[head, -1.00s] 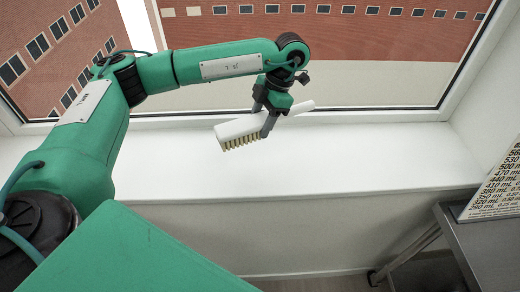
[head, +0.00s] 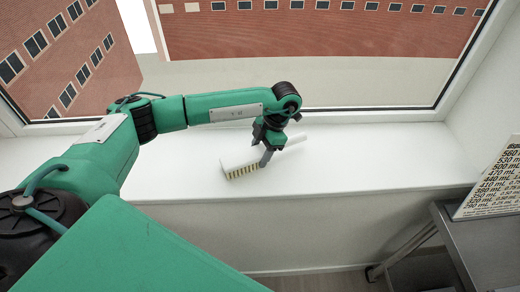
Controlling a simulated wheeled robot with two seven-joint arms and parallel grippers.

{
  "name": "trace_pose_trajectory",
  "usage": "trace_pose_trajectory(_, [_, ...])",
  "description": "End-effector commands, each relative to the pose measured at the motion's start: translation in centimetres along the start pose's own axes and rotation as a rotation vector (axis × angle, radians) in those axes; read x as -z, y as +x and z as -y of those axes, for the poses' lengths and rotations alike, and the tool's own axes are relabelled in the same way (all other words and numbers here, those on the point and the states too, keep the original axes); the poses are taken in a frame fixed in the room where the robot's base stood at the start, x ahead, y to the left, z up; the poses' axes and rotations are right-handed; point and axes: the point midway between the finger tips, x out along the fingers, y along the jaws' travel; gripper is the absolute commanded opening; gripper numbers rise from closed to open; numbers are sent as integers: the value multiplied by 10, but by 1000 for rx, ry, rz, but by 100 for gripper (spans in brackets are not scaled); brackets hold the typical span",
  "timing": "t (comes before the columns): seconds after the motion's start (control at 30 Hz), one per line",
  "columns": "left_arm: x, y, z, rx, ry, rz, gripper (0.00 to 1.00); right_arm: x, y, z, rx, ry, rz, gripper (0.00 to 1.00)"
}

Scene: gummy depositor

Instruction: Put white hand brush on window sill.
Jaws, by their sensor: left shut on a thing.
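The white hand brush (head: 240,161) has pale yellowish bristles pointing down toward the front and a handle reaching up to the right. My left gripper (head: 266,158) is shut on the brush around its middle, with the fingers pointing down. The brush is over the white window sill (head: 370,160), low and close to its surface. I cannot tell whether the bristles touch the sill. My right gripper is not in view.
The window pane and its frame (head: 350,115) stand behind the sill. A grey metal table (head: 485,235) with a printed chart (head: 490,185) is at the right. The sill is clear on both sides of the brush.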

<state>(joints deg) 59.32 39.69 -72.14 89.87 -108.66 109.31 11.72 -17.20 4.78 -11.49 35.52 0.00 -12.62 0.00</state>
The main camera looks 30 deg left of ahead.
Motion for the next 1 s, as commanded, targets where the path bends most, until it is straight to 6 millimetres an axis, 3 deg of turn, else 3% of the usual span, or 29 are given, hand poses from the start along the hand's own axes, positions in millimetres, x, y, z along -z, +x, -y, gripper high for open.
trace_pose_trajectory(0.3, [-2, 4, 0, -1, 0, 1, 29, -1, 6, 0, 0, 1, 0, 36])
trace_pose_trajectory(0.33, [-2, 3, 0, -1, 0, 1, 55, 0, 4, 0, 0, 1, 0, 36])
trace_pose_trajectory(0.43, [-1, 3, 0, -1, 0, 0, 72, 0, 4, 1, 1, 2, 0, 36])
trace_pose_trajectory(0.87, [-2, -5, 0, -2, 0, 4, 72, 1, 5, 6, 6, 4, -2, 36])
trace_pose_trajectory(1.0, [-3, -28, 0, -4, 1, 5, 72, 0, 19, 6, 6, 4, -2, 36])
